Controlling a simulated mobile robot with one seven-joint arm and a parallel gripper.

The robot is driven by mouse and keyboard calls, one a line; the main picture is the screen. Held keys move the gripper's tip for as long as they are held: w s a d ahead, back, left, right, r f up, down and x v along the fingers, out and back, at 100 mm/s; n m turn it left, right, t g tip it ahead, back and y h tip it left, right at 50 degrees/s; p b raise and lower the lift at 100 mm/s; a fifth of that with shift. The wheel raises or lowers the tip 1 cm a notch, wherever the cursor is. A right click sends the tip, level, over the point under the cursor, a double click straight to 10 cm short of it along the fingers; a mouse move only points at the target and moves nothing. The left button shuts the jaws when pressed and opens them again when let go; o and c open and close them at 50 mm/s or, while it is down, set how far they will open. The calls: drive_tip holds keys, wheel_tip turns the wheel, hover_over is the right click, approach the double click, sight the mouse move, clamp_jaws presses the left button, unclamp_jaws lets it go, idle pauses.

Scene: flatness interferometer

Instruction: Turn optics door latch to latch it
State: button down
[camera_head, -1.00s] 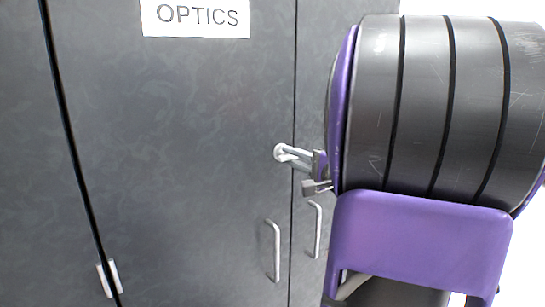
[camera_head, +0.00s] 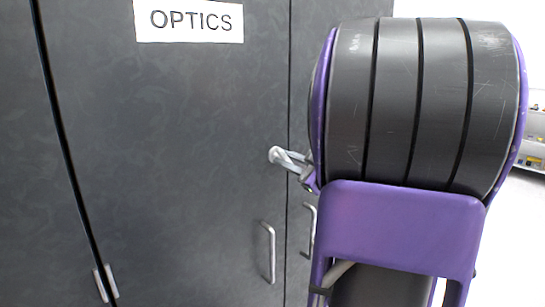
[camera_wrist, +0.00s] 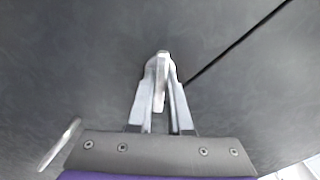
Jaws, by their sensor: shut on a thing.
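The optics door is a dark grey mottled cabinet panel with a white "OPTICS" sign (camera_head: 189,20). The latch (camera_wrist: 161,82) is a small silvery piece on the door, beside the seam between two panels. In the wrist view it stands lengthwise between my fingers. My gripper (camera_wrist: 162,75) is shut on the latch, its fingertips close against the door face. In the head view, the gripper (camera_head: 284,158) reaches the latch from the right, and my arm hides much of the wrist. Whether the latch bridges the seam cannot be told.
Two vertical bar handles sit below the latch, one on the optics door (camera_head: 269,252) and one on the neighbouring panel (camera_head: 309,230). Shelves with small items (camera_head: 534,150) stand at far right.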

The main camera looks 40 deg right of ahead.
drive_tip(key=m+p, duration=0.1)
drive_tip(key=m, duration=0.2)
drive_tip(key=shift+r+m, duration=0.15)
drive_tip(key=shift+m, duration=0.15)
drive_tip(key=shift+m+p, duration=1.05)
drive_tip(key=shift+m, duration=0.65)
drive_tip(key=c, duration=0.9)
unclamp_jaws()
drive_tip(key=shift+o, duration=0.2)
drive_tip(key=shift+s, duration=0.1)
